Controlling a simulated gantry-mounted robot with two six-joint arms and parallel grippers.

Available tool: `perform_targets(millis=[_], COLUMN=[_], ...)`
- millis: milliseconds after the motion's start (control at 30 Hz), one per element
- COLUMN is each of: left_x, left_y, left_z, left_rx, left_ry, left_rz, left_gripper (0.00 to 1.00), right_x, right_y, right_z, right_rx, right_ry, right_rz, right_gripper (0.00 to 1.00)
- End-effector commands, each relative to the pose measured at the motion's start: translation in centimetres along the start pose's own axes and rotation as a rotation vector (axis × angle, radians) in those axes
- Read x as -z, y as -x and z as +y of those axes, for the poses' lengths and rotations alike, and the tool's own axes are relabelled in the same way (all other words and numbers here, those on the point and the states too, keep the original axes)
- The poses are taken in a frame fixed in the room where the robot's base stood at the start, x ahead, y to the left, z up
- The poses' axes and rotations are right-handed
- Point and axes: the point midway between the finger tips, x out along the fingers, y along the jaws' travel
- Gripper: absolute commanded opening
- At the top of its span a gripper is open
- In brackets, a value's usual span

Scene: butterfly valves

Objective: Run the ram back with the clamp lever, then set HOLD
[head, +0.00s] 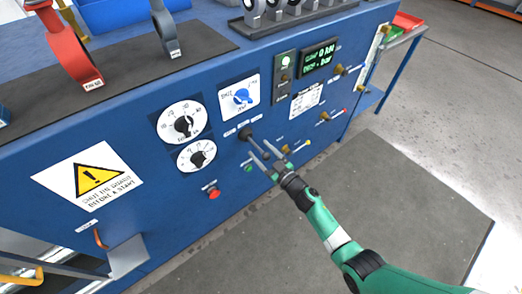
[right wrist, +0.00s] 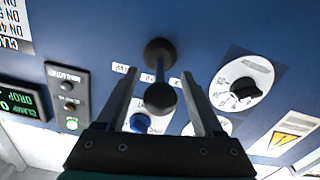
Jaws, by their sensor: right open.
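The clamp lever (head: 245,133) is a short black lever with a ball knob on the blue panel, under a row of small labels. It also shows in the right wrist view (right wrist: 160,97), pointing toward the camera. My right gripper (head: 260,149) is open in front of the panel. In the right wrist view its fingers (right wrist: 158,80) stand on either side of the lever, with visible gaps. A blue selector knob (head: 242,97) on a white plate sits above the lever; its lettering is too small to read surely. The ram is not identifiable. My left gripper is not in view.
Two white dials (head: 183,123) with black knobs are left of the lever. A red button (head: 214,193) and a green button (head: 248,168) are below. A green-lit display (head: 319,58) reads clamp 0 kN. A warning sign (head: 88,178) is at left. Open floor lies right.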

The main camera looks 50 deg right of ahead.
Motion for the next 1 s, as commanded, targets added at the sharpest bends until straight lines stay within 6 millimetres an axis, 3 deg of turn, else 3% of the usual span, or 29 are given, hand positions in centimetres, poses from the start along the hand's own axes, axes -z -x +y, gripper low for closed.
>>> perform_targets(millis=[300,500,633,1000], left_x=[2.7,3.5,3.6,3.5], left_y=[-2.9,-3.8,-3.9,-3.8], left_z=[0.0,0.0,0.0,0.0], left_rx=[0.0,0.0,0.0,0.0], left_ry=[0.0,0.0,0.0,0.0], left_rz=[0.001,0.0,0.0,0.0], left_gripper=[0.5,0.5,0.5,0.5], right_x=[0.5,0.3,0.1,0.1], right_y=[6.6,10.3,11.2,11.2], right_z=[0.1,0.1,0.0,0.0], right_rx=[-0.001,-0.001,0.0,0.001], right_ry=[-0.001,0.0,0.0,0.0], right_rz=[-0.005,-0.002,0.0,0.0], right_gripper=[0.69,0.69,0.69,0.69])
